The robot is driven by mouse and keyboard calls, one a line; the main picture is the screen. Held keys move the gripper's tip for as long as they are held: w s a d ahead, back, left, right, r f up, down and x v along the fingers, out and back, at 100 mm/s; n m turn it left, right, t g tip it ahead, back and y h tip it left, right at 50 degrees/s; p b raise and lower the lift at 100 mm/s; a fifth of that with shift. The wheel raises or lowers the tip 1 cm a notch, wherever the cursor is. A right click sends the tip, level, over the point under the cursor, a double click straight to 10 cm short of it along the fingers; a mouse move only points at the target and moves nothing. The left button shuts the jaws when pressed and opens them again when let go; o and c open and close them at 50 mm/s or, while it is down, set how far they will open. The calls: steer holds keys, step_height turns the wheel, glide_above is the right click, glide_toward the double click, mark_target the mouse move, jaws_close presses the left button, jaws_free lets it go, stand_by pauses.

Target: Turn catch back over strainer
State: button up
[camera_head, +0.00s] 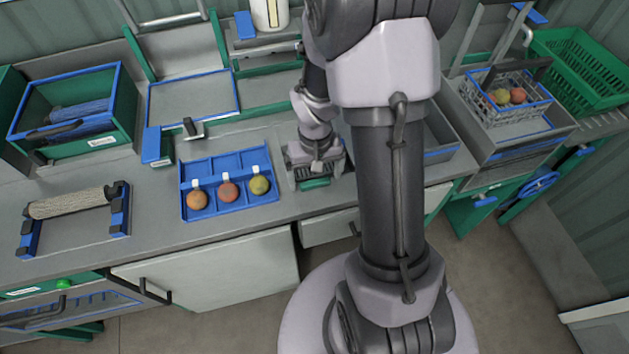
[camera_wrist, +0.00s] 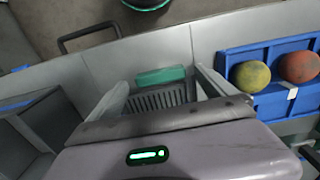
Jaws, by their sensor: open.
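The strainer (camera_wrist: 158,98), a grey slotted grille, is set in the worktop and shows between my fingers in the wrist view. A green block, which looks like the catch (camera_wrist: 160,75), lies at the strainer's edge on the side of the worktop's front, not across the slots. The catch also shows in the head view (camera_head: 314,184), just below my gripper (camera_head: 316,166). In the wrist view my gripper (camera_wrist: 165,92) is open and empty, with one finger to each side of the strainer. The strainer's near part is hidden by my gripper body; finger contact cannot be told.
A blue tray (camera_head: 232,213) with three round fruits stands just left of my gripper in the head view. A grey sink or bin (camera_head: 440,154) lies to the right. A roller on blue stands (camera_head: 75,203) is farther left. The worktop's front edge is close by.

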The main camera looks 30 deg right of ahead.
steer(key=shift+f, duration=0.55)
steer(key=c, duration=1.4)
